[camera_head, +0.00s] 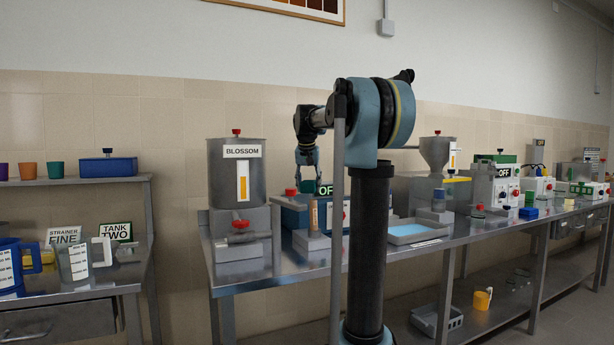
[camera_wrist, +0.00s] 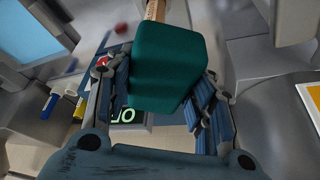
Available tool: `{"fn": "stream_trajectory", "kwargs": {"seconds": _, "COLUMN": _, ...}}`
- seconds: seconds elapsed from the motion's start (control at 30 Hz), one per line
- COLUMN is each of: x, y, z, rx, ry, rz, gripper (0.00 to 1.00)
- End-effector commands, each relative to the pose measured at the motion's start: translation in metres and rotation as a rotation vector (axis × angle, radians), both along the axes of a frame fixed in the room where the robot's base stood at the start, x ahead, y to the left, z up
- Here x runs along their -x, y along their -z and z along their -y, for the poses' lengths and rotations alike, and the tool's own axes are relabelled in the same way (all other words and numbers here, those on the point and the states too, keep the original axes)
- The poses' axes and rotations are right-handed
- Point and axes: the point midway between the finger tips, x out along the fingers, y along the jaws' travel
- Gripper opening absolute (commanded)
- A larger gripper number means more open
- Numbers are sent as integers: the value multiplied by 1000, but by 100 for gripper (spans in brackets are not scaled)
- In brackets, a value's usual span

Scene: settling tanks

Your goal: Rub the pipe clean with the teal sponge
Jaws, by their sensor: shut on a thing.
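The teal sponge (camera_wrist: 165,68) fills the middle of the wrist view as a large block. My gripper (camera_wrist: 160,88) is shut on it, with one finger on each side. In the head view my gripper (camera_head: 307,158) points down over the bench, above a blue machine. A slim brown upright piece (camera_head: 313,214) stands below it, and its top also shows in the wrist view (camera_wrist: 155,10) just beyond the sponge. It may be the pipe, but I cannot tell for sure. Whether the sponge touches it is hidden.
A steel BLOSSOM tank (camera_head: 236,175) with a red-handled valve stands left of my gripper. A shallow grey tray (camera_head: 417,232) with blue contents lies to the right. An OFF sign (camera_head: 325,190) is close by the gripper. A funnel machine (camera_head: 437,155) stands further right.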

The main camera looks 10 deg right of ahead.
Motion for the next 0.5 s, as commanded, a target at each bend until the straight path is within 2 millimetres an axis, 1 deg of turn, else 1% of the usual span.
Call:
{"fn": "stream_trajectory", "kwargs": {"seconds": 0.03, "x": 0, "y": -5, "z": 0, "rx": 0, "ry": 0, "rz": 0, "gripper": 27}}
{"fn": "stream_trajectory", "kwargs": {"seconds": 0.3, "x": 0, "y": -29, "z": 1, "rx": 1, "ry": 1, "rz": 0, "gripper": 27}}
{"fn": "stream_trajectory", "kwargs": {"seconds": 0.5, "x": 0, "y": -44, "z": 3, "rx": 0, "ry": 3, "rz": 0, "gripper": 27}}
